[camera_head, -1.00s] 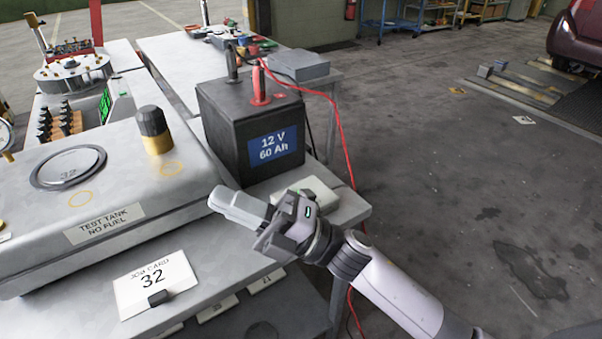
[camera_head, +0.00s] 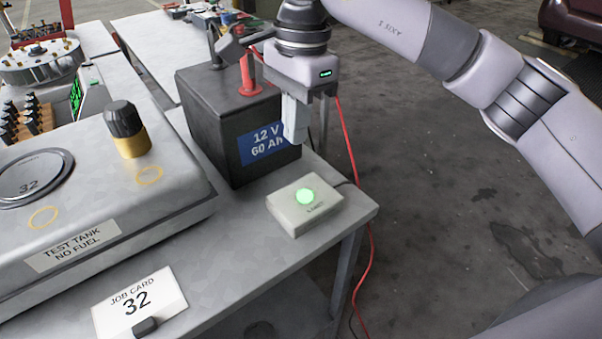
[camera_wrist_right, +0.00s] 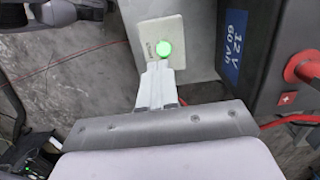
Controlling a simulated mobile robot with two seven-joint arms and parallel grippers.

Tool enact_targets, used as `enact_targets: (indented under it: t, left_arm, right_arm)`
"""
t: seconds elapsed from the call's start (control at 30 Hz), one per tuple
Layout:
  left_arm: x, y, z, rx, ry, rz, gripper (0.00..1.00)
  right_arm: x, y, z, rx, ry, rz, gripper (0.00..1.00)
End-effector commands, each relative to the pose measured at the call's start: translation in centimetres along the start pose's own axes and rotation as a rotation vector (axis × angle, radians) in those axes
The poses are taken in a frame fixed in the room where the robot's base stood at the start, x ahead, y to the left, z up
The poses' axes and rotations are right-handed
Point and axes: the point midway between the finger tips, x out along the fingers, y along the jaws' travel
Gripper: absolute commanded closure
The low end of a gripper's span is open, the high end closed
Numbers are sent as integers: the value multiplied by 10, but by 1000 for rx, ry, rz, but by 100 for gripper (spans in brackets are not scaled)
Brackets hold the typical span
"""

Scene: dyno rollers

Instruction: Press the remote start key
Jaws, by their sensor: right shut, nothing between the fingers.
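The remote start key is a round, lit green button (camera_head: 305,196) on top of a pale box (camera_head: 291,215) near the right corner of the bench. My right gripper (camera_head: 294,139) points down above and behind the box, in front of the battery's label. Its fingers are shut and empty. In the right wrist view the fingertips (camera_wrist_right: 158,66) appear just below the green button (camera_wrist_right: 164,48) on the box (camera_wrist_right: 157,31); the gap between them is hard to judge. My left gripper is not in view.
A black 12 V battery (camera_head: 220,139) with a red terminal stands close behind the box. A red cable (camera_head: 347,140) hangs past the bench's right edge. A test tank (camera_head: 174,186) and a job card (camera_head: 139,304) are to the left. The bench between is bare.

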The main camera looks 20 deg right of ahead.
Motion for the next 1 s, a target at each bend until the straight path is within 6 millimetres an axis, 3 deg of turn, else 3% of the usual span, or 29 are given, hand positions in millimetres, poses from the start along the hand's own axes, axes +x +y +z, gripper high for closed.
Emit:
enact_targets:
  t: [0.13,0.57,0.77,1.0]
  left_arm:
    - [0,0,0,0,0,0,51]
    - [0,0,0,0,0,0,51]
    - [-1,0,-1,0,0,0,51]
    - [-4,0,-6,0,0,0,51]
  right_arm:
    - [-13,0,-15,7,78,-8,100]
    - [-10,0,-16,8,84,-7,100]
    - [16,1,-19,8,83,-4,100]
    - [68,1,-22,7,82,-3,100]
